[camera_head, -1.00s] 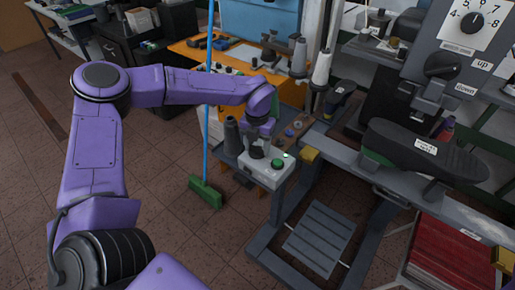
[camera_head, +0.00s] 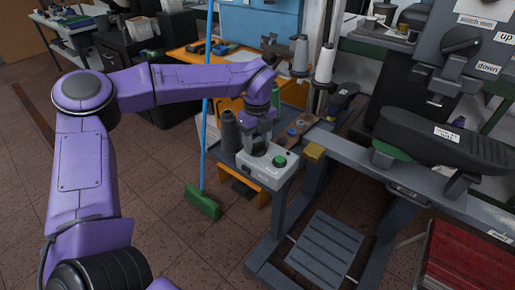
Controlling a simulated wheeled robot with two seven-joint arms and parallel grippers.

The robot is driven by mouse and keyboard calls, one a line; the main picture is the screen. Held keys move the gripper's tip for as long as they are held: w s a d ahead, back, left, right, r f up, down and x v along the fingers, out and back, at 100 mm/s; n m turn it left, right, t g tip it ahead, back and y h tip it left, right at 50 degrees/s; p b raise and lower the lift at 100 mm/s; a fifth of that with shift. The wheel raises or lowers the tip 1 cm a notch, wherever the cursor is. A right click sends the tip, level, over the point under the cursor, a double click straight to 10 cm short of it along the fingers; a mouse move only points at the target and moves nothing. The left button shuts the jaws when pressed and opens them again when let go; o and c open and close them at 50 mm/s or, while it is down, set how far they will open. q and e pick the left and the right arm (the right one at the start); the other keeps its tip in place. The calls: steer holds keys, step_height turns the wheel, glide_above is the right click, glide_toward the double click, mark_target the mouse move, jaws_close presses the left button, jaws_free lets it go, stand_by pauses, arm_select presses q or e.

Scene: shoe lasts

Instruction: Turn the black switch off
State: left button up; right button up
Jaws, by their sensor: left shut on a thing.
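A small white control box (camera_head: 268,174) stands on the near corner of the grey machine frame. A green button (camera_head: 280,161) sits on the right of its top. No glow shows from the small lamp beside the button. My left gripper (camera_head: 258,143) comes down from above onto the left of the box top, shut on the black switch there. The fingers hide most of the switch, so its exact angle cannot be told. My right gripper is not in view.
Spools of thread (camera_head: 325,64) stand behind the box, and a dark cone (camera_head: 229,130) stands to its left. A broom with a green head (camera_head: 202,202) leans at the left.

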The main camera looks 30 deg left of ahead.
mark_target(257, 143)
arm_select(q)
steer(key=n+b, duration=0.2)
steer(key=shift+f+n, duration=0.15)
steer(key=shift+n, duration=0.15)
steer(key=shift+n+b, duration=0.6)
steer(key=shift+b, duration=0.1)
steer(key=shift+r, duration=0.2)
steer(key=o, duration=1)
steer(key=shift+o, duration=0.2)
step_height(257, 143, up, 10)
steer(key=shift+r, duration=0.25)
